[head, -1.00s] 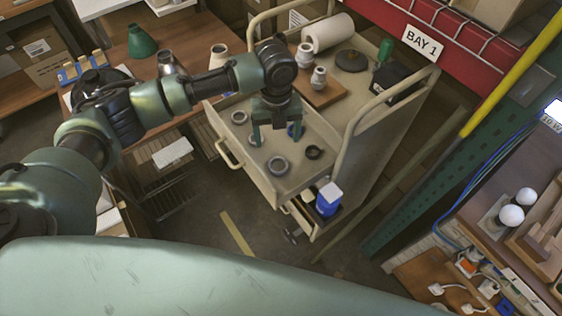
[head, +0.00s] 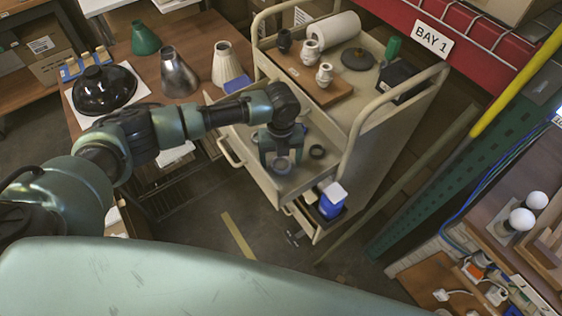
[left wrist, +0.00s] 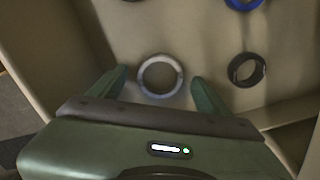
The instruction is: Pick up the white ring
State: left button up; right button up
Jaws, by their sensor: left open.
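The white ring (left wrist: 142,77) lies flat on the floor of the open cart drawer (head: 236,143). It looks pale grey-white in the left wrist view, between the two green fingertips of my left gripper (left wrist: 157,80). The fingers are open, with a gap on each side of the ring. In the head view my left gripper (head: 281,160) points down into the drawer over the ring, and its fingers partly hide it. My right gripper is not in view.
In the drawer, a black ring (left wrist: 233,70) lies to the right and a blue ring (left wrist: 243,6) lies farther back. Another ring shows partly at the wrist view's top edge. The drawer walls stand close around. A blue-and-white container (head: 331,200) sits in a lower drawer.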

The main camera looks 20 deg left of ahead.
pick_arm(q)
jog(key=shift+f, duration=0.3)
jog(key=c, duration=1.4)
jog(key=shift+r, duration=0.15)
